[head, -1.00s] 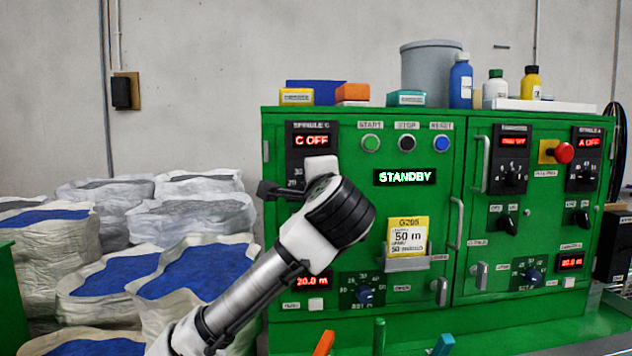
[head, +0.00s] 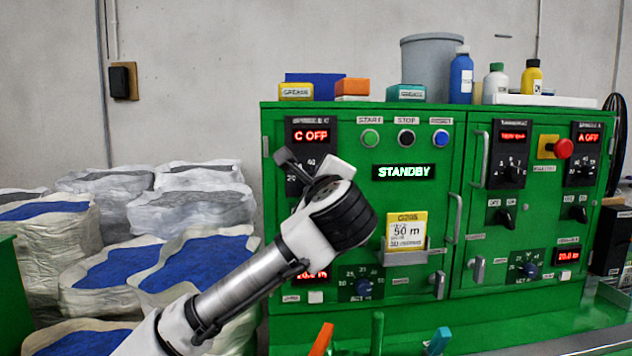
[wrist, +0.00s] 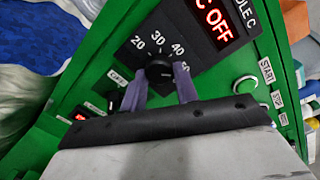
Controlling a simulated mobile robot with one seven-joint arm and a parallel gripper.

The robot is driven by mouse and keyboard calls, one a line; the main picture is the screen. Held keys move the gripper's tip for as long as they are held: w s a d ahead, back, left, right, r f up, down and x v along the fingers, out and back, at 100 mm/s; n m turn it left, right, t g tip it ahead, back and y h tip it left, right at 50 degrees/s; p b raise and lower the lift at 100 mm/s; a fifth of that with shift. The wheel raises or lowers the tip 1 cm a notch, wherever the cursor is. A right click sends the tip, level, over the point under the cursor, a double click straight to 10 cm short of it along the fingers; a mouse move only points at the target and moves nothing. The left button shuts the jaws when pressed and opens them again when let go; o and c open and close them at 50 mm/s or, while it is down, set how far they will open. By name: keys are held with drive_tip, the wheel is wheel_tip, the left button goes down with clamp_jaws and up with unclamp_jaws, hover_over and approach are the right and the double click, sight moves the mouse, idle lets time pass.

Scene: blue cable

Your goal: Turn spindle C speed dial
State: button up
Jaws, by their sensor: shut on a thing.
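The spindle C speed dial is a black round knob (wrist: 159,72) on a dark panel with a white scale reading 20, 30, 40 and 50. My gripper (wrist: 160,84) has one purple-grey finger on each side of the knob and is shut on it. The spindle C display (wrist: 214,18) above it reads C OFF in red, and also shows in the head view (head: 311,136). In the head view my wrist and gripper hide the knob and part of its scale. I cannot tell exactly where the knob's pointer stands.
START (head: 370,138), STOP (head: 406,138) and RESET (head: 441,139) buttons sit right of the dial panel. A STANDBY display (head: 404,172) and a yellow card (head: 406,230) are nearby on the green cabinet. Bulky sacks (head: 205,265) stand at the left.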

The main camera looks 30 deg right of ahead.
idle(0.4)
drive_tip(key=o, duration=1)
drive_tip(key=shift+s, duration=0.1)
drive_tip(key=b+v, duration=0.4)
drive_tip(key=v, duration=0.9)
drive_tip(key=shift+s+a+f, duration=0.1)
drive_tip(key=shift+s+a, duration=0.1)
drive_tip(key=shift+s, duration=0.15)
